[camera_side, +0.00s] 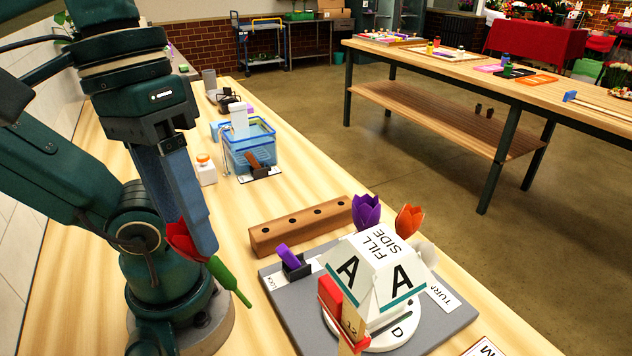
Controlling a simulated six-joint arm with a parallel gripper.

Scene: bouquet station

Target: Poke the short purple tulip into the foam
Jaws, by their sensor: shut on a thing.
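My gripper (205,245), with blue fingers, points down at the left and is shut on a red tulip (183,241). The flower head is by the fingertips; its green stem (230,281) slants down to the right, above the table. A purple tulip (366,212) stands behind the white faceted housing (345,243), beside an orange tulip (408,219). Their stems are hidden, so I cannot tell what holds them. The housing is marked "FILL SIDE" and "A" and sits on a round white turntable (397,336). No bare foam is clearly visible.
The turntable stands on a grey base (300,308) with a purple-handled lock (287,257). A red clip (330,297) is at the housing's front. A wooden rack with holes (300,226) lies behind. A blue basket (249,150) stands farther back.

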